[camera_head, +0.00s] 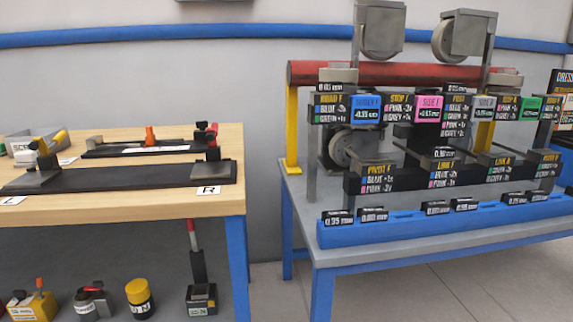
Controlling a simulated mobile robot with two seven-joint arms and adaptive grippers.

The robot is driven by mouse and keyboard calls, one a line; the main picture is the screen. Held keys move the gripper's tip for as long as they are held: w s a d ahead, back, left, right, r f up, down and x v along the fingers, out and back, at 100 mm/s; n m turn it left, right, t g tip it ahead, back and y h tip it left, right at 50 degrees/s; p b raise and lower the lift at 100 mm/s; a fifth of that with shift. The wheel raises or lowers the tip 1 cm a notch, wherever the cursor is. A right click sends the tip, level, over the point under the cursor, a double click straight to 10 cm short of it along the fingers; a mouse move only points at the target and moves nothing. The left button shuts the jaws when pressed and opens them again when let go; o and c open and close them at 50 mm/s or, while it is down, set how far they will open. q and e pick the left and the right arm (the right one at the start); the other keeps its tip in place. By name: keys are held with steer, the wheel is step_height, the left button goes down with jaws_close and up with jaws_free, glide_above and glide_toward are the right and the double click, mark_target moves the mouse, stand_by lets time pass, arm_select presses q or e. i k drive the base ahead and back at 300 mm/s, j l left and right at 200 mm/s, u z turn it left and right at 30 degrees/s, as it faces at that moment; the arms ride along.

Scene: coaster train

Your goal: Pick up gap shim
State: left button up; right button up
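Several small black labelled blocks that look like gap shims stand in a blue rack (400,233) along the front of the right table. One block at the rack's left end (337,218) seems to read 0.35; another block (374,215) stands beside it. More blocks stand near the rack's middle (436,208) and right part (515,199). Similar small labelled pieces sit up on the assembly, one at upper left (330,87) and one near the centre (444,152). Most labels are too small to read surely. Neither of my grippers is in view.
A train-like assembly with a red tube (400,73), wheels and coloured tags stands behind the rack on the grey table (335,254). A wooden bench (120,208) with black fixtures stands at left, with tools and containers below it. A floor gap separates the tables.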

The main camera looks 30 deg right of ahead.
mark_target(446, 152)
steer(key=k+l+u, duration=0.1)
steer(key=l, duration=0.25)
steer(key=k+l+u, duration=0.1)
steer(key=l, duration=0.25)
steer(key=k+l+u, duration=0.1)
steer(key=l, duration=0.25)
steer(key=k+l, duration=0.2)
steer(key=l, duration=0.15)
steer(key=k+l, duration=0.2)
steer(key=l, duration=0.15)
steer(key=k+l, duration=0.2)
steer(key=l, duration=0.15)
